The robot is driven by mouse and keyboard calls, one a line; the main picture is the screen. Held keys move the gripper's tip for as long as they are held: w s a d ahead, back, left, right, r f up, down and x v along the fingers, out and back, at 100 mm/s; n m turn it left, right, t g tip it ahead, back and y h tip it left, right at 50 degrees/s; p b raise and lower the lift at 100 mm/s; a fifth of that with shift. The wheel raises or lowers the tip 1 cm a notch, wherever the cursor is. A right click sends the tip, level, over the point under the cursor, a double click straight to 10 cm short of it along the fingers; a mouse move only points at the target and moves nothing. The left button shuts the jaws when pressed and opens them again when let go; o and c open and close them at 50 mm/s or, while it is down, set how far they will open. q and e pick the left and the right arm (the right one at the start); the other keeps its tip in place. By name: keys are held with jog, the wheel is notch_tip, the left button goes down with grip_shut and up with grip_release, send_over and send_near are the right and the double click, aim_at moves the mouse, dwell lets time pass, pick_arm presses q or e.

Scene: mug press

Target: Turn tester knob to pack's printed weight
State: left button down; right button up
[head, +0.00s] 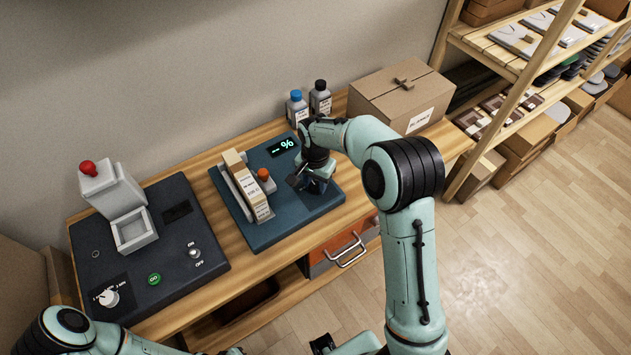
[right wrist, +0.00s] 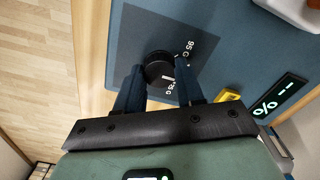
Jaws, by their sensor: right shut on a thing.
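The blue tester (head: 290,218) lies on the bench with a lit "%" display (head: 283,146). A tall cream pack (head: 247,187) with small printed text rests in its holder; I cannot read the text. My right gripper (head: 314,184) is over the tester's right part. In the right wrist view its fingers (right wrist: 160,90) are shut on the black round knob (right wrist: 157,66), one on each side. The knob's white pointer line faces the dial's printed side, where "95 G" and a partly covered mark ending in "5 G" show. My left arm is at the bottom left; its gripper is mostly cut off.
A dark machine (head: 178,262) with a red-topped grey block (head: 110,195), a green button and a white dial stands left. Two bottles (head: 308,103) and a cardboard box (head: 402,95) stand behind my right arm. An orange drawer (head: 340,247) is below the tester.

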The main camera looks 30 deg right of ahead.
aim_at(315, 185)
jog(key=o, duration=1)
jog(key=shift+o, duration=0.2)
pick_arm(q)
jog(key=shift+w+r+p, duration=0.6)
jog(key=shift+r, duration=0.15)
pick_arm(e)
notch_tip(315, 185, up, 14)
jog(key=shift+f, duration=0.25)
